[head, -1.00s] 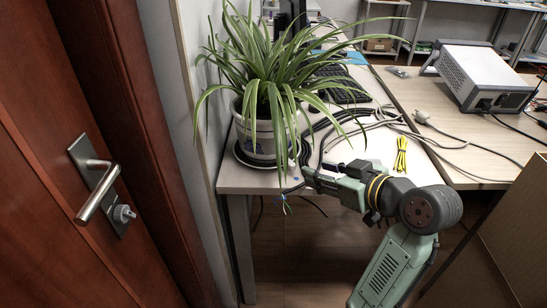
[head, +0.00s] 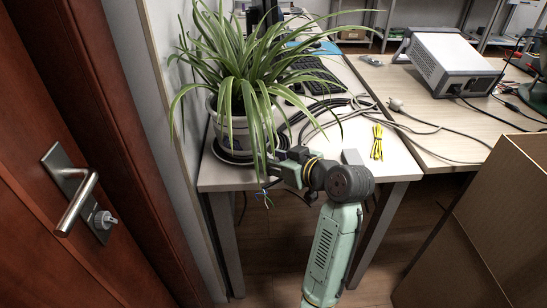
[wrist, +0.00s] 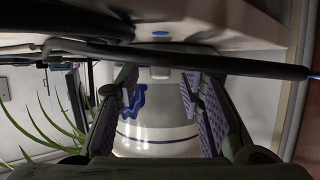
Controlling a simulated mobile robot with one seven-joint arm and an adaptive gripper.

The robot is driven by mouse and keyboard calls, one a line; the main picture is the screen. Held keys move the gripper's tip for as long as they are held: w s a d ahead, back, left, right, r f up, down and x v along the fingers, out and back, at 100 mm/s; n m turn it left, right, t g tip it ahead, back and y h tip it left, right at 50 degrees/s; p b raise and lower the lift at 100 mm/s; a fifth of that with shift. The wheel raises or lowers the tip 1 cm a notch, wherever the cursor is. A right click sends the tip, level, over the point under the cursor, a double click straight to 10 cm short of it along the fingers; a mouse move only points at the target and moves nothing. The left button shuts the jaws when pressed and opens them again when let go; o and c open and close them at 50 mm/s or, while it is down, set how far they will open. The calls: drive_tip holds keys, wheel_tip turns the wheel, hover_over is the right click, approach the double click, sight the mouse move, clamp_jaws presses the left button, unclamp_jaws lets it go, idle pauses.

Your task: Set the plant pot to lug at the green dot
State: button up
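The plant pot (head: 238,132) is pale with a spiky green plant (head: 250,80) in it. It stands on a dark saucer at the near left corner of the desk. In the wrist view the white pot (wrist: 158,140) has a thin blue band and fills the gap between my fingers. My gripper (head: 276,166) is at the desk's front edge, just right of the pot. It also shows in the wrist view (wrist: 160,98), fingers apart. I cannot tell whether they touch the pot. A blue dot (wrist: 160,33) shows on the pale surface there; I see no green dot.
A dark cable (wrist: 230,65) crosses in front of the fingers in the wrist view. Grey cables and a yellow cable bundle (head: 377,142) lie on the desk (head: 345,135). A wall and door (head: 60,160) are close on the left. A brown box (head: 480,220) stands at right.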

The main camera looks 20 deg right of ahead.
clamp_jaws()
idle(0.4)
idle(0.4)
